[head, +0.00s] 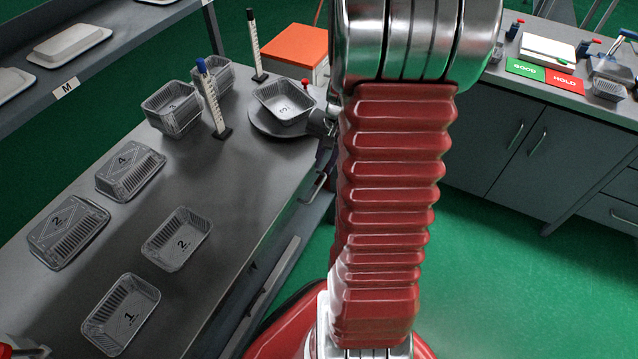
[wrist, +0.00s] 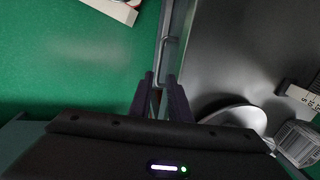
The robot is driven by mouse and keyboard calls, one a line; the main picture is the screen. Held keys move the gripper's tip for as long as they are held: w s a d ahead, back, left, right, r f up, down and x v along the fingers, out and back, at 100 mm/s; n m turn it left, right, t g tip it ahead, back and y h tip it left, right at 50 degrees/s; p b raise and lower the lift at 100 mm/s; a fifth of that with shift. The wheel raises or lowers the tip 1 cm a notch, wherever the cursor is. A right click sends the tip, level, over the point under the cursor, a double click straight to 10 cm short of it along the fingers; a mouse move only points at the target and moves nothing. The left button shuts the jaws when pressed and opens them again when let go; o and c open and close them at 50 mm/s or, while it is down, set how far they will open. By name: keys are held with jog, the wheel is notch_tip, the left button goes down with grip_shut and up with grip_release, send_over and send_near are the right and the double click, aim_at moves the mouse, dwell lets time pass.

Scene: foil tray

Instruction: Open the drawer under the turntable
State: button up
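My red arm hides much of the head view.
Clear trays stand on the table (head: 235,215), some upside down. A marker post (head: 212,100) and a ruler-like post (head: 254,45) stand near the turntable. Green floor (head: 480,260) is free between table and the right-hand cabinets (head: 500,140).

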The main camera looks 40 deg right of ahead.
aim_at(317, 189)
jog(key=f, duration=0.3)
jog(key=w+f, duration=0.1)
jog(key=f, duration=0.3)
jog(key=w+f, duration=0.1)
jog(key=f, duration=0.3)
jog(key=shift+a, duration=0.35)
jog(key=shift+c, duration=0.4)
grip_shut()
